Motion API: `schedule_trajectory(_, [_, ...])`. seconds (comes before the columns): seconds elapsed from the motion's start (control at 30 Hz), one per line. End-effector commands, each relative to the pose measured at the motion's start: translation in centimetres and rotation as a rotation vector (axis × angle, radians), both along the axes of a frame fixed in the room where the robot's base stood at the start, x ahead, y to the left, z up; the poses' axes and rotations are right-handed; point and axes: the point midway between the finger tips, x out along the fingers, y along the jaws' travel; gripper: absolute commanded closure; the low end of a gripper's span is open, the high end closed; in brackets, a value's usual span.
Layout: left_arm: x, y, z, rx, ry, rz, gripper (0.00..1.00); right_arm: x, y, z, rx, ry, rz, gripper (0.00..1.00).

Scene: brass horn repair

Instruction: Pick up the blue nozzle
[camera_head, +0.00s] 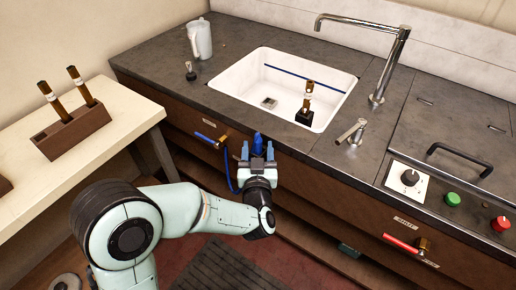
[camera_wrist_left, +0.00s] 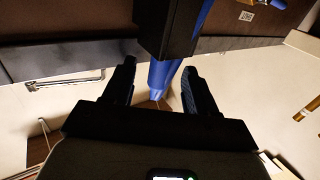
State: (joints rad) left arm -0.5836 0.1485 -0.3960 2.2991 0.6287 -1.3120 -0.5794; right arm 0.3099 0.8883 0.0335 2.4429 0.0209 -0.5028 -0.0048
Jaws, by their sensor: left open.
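The blue nozzle (camera_head: 258,143) is at the front edge of the counter, below the sink, pointing upward in the head view. My left gripper (camera_head: 258,154) is open in front of the cabinet, with one finger on each side of the nozzle. In the left wrist view, a blue tapered part of the nozzle (camera_wrist_left: 160,76) shows in the gap between the open fingers of my left gripper (camera_wrist_left: 162,85). A black block hides part of it there. I cannot tell whether the fingers touch it. My right gripper is not in view.
A blue-handled brass valve (camera_head: 209,138) and a blue hose (camera_head: 228,172) are left of the gripper. A white sink (camera_head: 250,70) holds a black block with a brass piece (camera_head: 308,98). A faucet (camera_head: 390,65) stands at right. A rack (camera_head: 72,132) stands on the left table.

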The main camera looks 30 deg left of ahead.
Motion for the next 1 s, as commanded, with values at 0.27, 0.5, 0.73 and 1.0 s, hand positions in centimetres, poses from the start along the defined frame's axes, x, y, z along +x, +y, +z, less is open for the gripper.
schedule_trajectory(0.27, [0.0,0.0,0.0,0.000,0.000,0.000,1.00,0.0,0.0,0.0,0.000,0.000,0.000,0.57])
schedule_trajectory(0.5, [0.0,0.0,0.1,0.000,-0.001,0.000,1.00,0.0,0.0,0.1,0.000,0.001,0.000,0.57])
schedule_trajectory(0.73, [-0.1,0.0,3.0,-0.003,-0.006,0.001,1.00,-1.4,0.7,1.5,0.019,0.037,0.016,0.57])
schedule_trajectory(1.0, [-0.1,0.0,10.8,-0.004,-0.009,0.001,1.00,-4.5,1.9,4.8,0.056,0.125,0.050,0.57])
